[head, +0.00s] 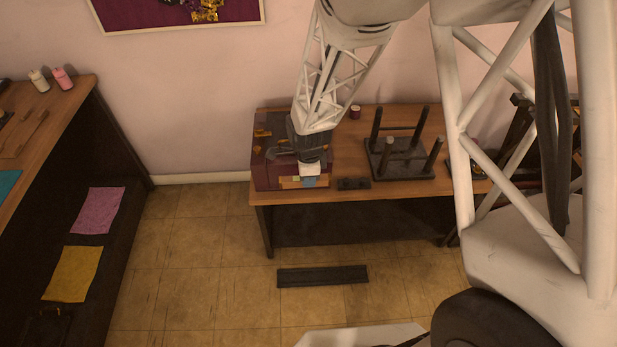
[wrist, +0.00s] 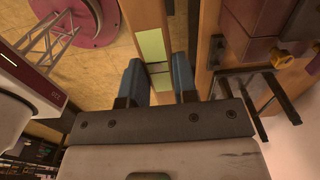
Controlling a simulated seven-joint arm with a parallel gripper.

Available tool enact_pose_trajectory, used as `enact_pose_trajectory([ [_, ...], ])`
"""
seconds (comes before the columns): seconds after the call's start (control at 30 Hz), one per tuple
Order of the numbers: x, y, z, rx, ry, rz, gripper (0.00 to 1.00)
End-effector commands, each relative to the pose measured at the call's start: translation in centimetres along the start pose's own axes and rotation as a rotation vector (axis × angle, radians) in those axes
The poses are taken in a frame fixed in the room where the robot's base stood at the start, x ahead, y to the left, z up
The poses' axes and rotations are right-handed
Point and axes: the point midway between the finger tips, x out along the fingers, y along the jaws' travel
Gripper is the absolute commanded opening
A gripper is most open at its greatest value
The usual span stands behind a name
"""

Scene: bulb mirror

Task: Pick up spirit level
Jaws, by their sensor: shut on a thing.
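The spirit level is a wooden bar with pale green windows. In the wrist view the spirit level (wrist: 153,45) runs lengthwise between the two blue fingers of my gripper (wrist: 159,72). The fingers are shut on its sides. In the head view my gripper (head: 309,180) points down at the front left of the far table, and the level (head: 289,183) shows as a small orange-brown strip in front of the dark red chest. My fingers cover part of it. I cannot tell how far it is from the chest or the tabletop.
The dark red chest (head: 264,177) stands on the wooden table (head: 345,142). A dark block (head: 353,184) and an upturned stool-like frame (head: 400,172) lie to its right. A dark plank (head: 322,276) lies on the floor in front. Floor left of the table is clear.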

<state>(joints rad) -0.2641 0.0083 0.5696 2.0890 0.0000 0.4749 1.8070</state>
Motion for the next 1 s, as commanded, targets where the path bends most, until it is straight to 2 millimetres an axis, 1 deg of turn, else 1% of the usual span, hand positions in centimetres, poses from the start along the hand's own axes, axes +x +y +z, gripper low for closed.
enact_pose_trajectory([
  [0.7,-3.1,-0.1,0.0,0.000,0.000,-0.002,0.05],
  [1.0,-4.0,0.0,0.0,0.000,0.000,0.000,0.05],
])
